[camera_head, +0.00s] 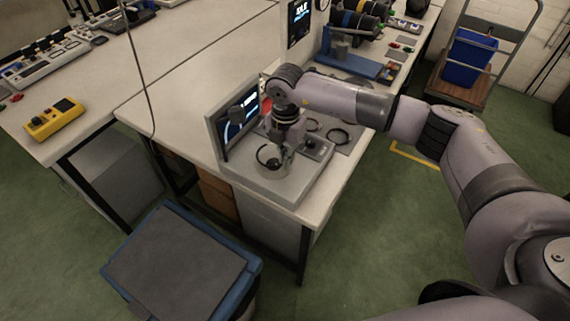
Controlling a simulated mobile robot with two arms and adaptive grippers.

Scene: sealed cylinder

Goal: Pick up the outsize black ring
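My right gripper (279,157) points down over the grey device (305,183) at the table's front corner. A black ring (262,155) shows at its fingertips, over a pale round spot on the device. I cannot tell whether the fingers grip the ring or are only beside it. A larger dark ring (338,137) lies on a grey mat to the right of the gripper. Another ring (313,125) lies behind it, partly hidden by my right arm. Which ring is the outsize one is hard to tell at this size. My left gripper is not in view.
A screen (240,118) stands upright at the back left of the device. A blue-rimmed bin with a grey top (178,262) stands in front of the table. A yellow meter (54,118) lies on the left table. The table (170,95) is clear left of the screen.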

